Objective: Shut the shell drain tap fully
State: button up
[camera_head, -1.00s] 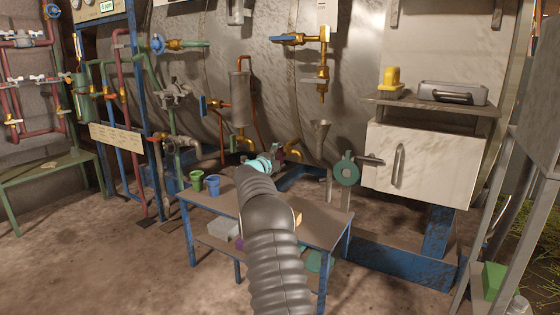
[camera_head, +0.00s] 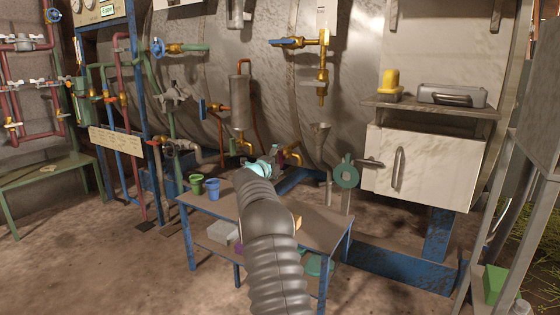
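My gripper (camera_head: 272,160) is seen from behind, beyond my dark ribbed arm, over the far edge of the small blue-legged table. The arm hides much of it, and I cannot see whether its fingers are open or closed. A brass tap (camera_head: 293,155) low on the big metal shell (camera_head: 290,104) is just to the right of the gripper; I cannot tell whether they touch. A second brass tap (camera_head: 246,146) is to the left, below a grey cylinder. No label shows which is the shell drain tap. The handle positions of both are too small or hidden to read.
The table (camera_head: 325,230) carries a green cup (camera_head: 197,183) and a blue cup (camera_head: 213,189). A blue-lever brass valve (camera_head: 290,41) is above. A teal round part (camera_head: 346,176) and a white cabinet (camera_head: 425,165) stand to the right. Floor is clear at left front.

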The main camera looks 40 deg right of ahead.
jog(key=v, duration=1.2)
dwell(0.4)
